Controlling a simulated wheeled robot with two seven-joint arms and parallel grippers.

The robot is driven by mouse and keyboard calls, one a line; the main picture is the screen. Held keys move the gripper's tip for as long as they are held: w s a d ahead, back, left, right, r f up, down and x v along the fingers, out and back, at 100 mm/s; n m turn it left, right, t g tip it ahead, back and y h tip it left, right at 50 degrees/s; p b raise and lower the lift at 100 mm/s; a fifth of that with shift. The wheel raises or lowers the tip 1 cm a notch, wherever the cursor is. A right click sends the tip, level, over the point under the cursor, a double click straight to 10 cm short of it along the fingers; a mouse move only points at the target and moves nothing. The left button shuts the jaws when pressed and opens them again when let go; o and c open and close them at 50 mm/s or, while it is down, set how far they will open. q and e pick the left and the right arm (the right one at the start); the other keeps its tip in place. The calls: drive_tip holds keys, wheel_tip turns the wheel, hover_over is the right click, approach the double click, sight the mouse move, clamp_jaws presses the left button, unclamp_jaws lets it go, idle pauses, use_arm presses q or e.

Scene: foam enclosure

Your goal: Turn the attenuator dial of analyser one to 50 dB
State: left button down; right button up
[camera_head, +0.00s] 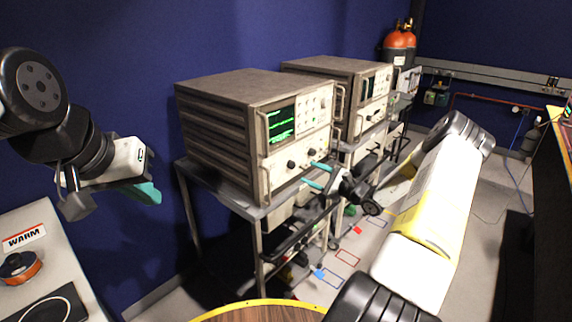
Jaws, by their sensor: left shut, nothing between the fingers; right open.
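The nearer analyser (215,108) is a grey-brown box with a green-trace screen (281,125) and a pale front panel facing right. Two dark knobs, a left one (291,164) and a right one (312,152), sit low on that panel; their markings are too small to read, and I cannot tell which is the attenuator dial. A second, similar analyser (335,66) stands behind it. My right gripper (308,173) is open, its teal fingers pointing at the lower front panel just below the knobs; contact cannot be told. My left gripper (145,193) is shut and empty, left of the nearer analyser.
The analysers stand on metal-framed carts (258,211). A pale bench with a "WARM" label (24,238) is at bottom left. A round wooden top with a yellow rim (262,305) is at bottom centre. Some floor is clear at right.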

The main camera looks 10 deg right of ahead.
sight(294, 165)
drive_tip(key=x, duration=0.7)
clamp_jaws()
